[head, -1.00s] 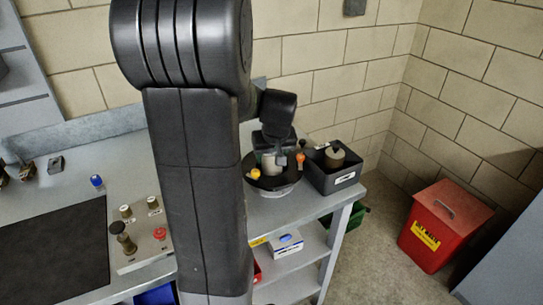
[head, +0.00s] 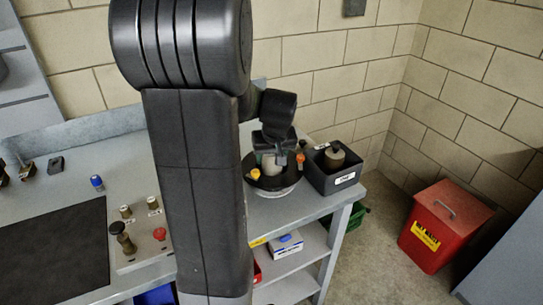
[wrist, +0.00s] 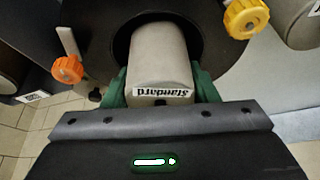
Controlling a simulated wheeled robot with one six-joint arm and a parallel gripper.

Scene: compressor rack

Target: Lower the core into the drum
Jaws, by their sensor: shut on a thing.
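The core is a beige cylinder (wrist: 160,65) with a label reading "Standard". My gripper (wrist: 160,90) is shut on it, with green fingers on both sides. The core's far end overlaps the dark round opening of the drum (wrist: 203,42); I cannot tell how deep it sits. In the head view the drum (head: 262,184) is a dark bowl-like top on a pale body at the bench's right end. My gripper (head: 271,156) is over it, pointing down, and partly hides the core. An orange knob (wrist: 67,69) and a yellow knob (wrist: 246,17) stand at the drum's rim.
A dark labelled bin (head: 333,184) holding a brownish cylinder (head: 334,156) stands close right of the drum. A panel with knobs (head: 141,250) and a black mat (head: 50,255) lie left of my arm. A red box (head: 442,228) stands on the floor.

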